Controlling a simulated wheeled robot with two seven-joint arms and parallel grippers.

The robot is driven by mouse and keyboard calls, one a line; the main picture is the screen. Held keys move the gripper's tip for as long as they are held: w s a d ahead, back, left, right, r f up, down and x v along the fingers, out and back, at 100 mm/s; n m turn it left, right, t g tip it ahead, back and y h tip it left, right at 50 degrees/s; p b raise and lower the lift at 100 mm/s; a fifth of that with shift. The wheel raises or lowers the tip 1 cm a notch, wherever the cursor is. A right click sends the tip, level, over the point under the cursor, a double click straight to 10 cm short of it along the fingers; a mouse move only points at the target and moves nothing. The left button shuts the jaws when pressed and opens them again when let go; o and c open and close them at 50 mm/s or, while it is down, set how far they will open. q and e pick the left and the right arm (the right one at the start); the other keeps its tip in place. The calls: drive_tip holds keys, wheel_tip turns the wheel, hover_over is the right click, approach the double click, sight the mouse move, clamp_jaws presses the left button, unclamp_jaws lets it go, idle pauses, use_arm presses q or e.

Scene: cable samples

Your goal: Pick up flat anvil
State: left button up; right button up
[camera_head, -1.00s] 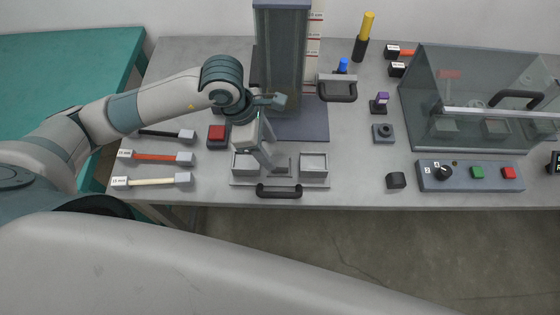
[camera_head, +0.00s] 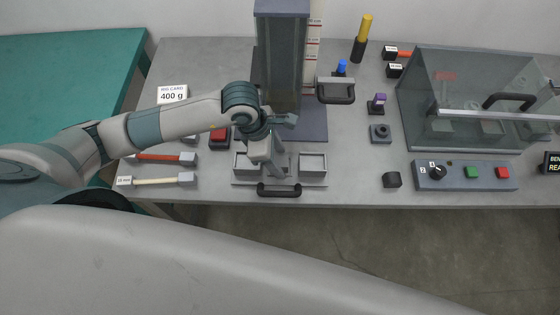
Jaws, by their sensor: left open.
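I cannot tell for certain which part is the flat anvil. A grey tray (camera_head: 235,183) with a black front handle (camera_head: 279,190) lies at the bench's front edge, below the tower. It has a square holder on the left (camera_head: 243,170) and another on the right (camera_head: 313,163). My left gripper (camera_head: 283,173) points down between these holders, over the middle of the tray. It is open and seems empty; it hides much of what lies under it. Whether its fingers touch anything there cannot be told. My right gripper is not in view.
A tall tower (camera_head: 281,60) stands behind the tray. A red button (camera_head: 219,137) is left of it. Cable samples (camera_head: 160,181) lie at the left. A small socket block (camera_head: 380,132), dark block (camera_head: 392,180), control panel (camera_head: 466,175) and clear enclosure (camera_head: 470,85) are at the right.

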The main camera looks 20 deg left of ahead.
sight(285, 161)
use_arm(q)
clamp_jaws()
drive_tip(key=shift+w+r, duration=0.1)
drive_tip(key=shift+r, duration=0.1)
drive_tip(key=shift+r+b, duration=0.5)
drive_tip(key=shift+r, duration=0.1)
wheel_tip(285, 161, up, 2)
drive_tip(key=shift+r+b, duration=0.1)
drive_tip(key=shift+b, duration=0.5)
drive_tip(key=s+d+r+p, duration=0.1)
drive_tip(key=s+r+p, duration=0.6)
drive_tip(key=s, duration=0.4)
drive_tip(key=shift+s+d+r+p, duration=0.15)
drive_tip(key=shift+s+d+p, duration=0.15)
drive_tip(key=shift+p, duration=0.5)
